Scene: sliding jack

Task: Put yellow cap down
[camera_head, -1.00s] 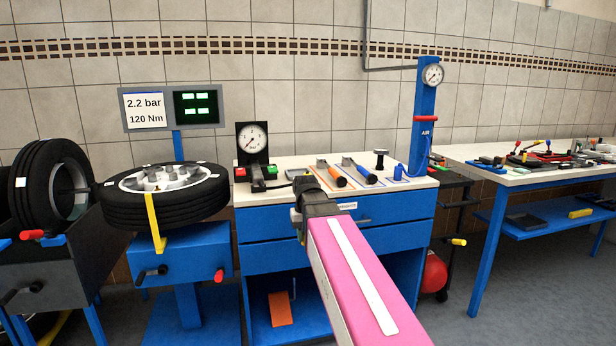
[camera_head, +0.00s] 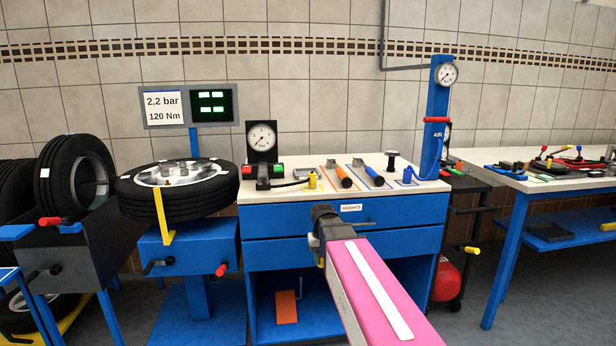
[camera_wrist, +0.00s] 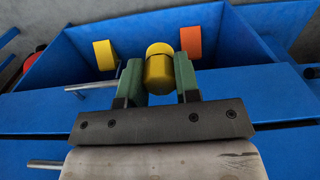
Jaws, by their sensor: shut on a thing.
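My gripper (camera_wrist: 158,88) is shut on the yellow cap (camera_wrist: 158,70), a small yellow cylinder held between its two green fingers in the wrist view. In the head view my gripper (camera_head: 322,234) is in front of the blue workbench's drawers, below the worktop edge. There the cap is mostly hidden by my gripper and arm. The wrist view shows drawer fronts and the open lower compartment behind the cap. A small yellow item (camera_head: 312,180) stands on the white worktop (camera_head: 290,198), beside the gauge hose.
The worktop also holds a pressure gauge (camera_head: 262,140), orange- and blue-handled tools (camera_head: 344,178) and a blue air column (camera_head: 437,115). An orange block (camera_head: 286,307) is in the lower compartment. A wheel (camera_head: 178,190) lies left; a second table (camera_head: 550,175) stands right.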

